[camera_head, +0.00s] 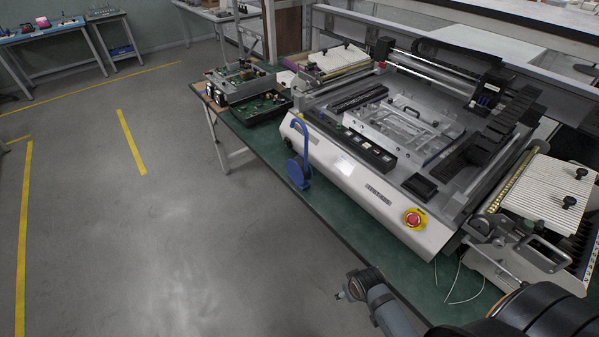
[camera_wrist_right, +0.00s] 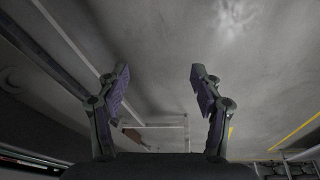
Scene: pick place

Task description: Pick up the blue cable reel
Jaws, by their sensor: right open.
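The blue cable reel (camera_head: 298,172) stands upright on the green-topped bench (camera_head: 262,150), near its front-left edge, in front of the white machine. Its blue handle arches up over the disc. My right gripper (camera_wrist_right: 160,82) is open and empty in the right wrist view, with its two fingers wide apart. In the head view my right arm comes in at the lower right, with its end low and in front of the bench edge, well apart from the reel. The reel does not show in the right wrist view. My left gripper is not in view.
The large white machine (camera_head: 340,166) with a red emergency button (camera_head: 413,218) fills most of the bench. Circuit boards in trays (camera_head: 262,107) lie behind and left of the reel. The grey floor (camera_head: 150,230) in front is clear.

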